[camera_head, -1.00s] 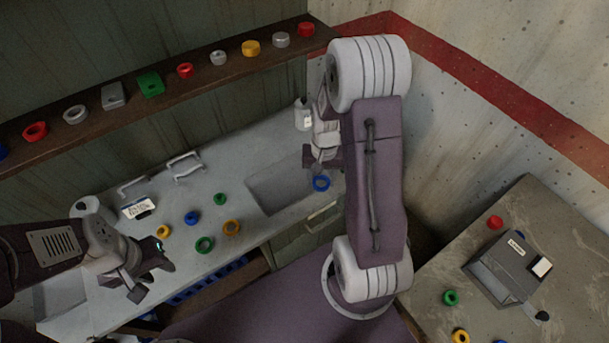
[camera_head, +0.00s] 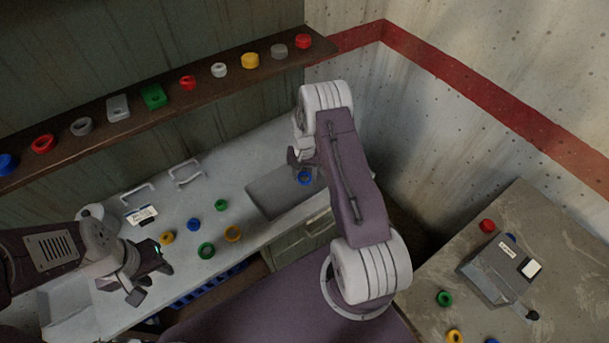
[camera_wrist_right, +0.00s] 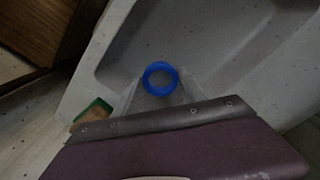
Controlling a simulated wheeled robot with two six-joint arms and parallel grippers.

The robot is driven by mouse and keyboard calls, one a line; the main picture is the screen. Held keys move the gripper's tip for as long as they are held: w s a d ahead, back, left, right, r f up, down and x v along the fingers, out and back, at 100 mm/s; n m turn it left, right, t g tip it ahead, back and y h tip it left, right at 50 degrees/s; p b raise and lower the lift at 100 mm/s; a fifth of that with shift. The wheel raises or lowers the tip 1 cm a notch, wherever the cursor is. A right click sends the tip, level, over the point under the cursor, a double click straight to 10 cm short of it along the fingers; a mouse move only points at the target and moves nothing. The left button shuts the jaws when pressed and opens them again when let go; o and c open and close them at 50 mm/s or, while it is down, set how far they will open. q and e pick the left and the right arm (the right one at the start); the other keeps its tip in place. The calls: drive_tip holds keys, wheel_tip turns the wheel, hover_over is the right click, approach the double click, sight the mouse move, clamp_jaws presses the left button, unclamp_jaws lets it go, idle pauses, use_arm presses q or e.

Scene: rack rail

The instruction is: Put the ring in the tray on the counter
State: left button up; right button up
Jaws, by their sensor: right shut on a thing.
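A blue ring (camera_head: 304,177) is held at the tip of my right gripper (camera_head: 302,168). In the right wrist view, the ring (camera_wrist_right: 160,78) sits between the two pale fingers, over the grey tray (camera_wrist_right: 230,62). In the head view the tray (camera_head: 268,200) is a shallow grey recess at the right part of the counter (camera_head: 190,265). The ring appears above the tray's right part; its height above the floor is hard to tell. My forearm hides part of the tray's right end. My left gripper (camera_head: 151,275) is open and empty over the counter's left part.
Several loose rings, including an orange one (camera_head: 232,233) and a green one (camera_head: 206,251), lie on the counter left of the tray. A shelf (camera_head: 215,92) with coloured parts runs above. A side table (camera_head: 520,225) with a grey device (camera_head: 497,270) stands at right.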

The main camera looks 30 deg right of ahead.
drive_tip(key=shift+w+f, duration=0.15)
drive_tip(key=shift+f, duration=0.8)
drive_tip(key=o, duration=1.1)
drive_tip(key=shift+o, duration=0.7)
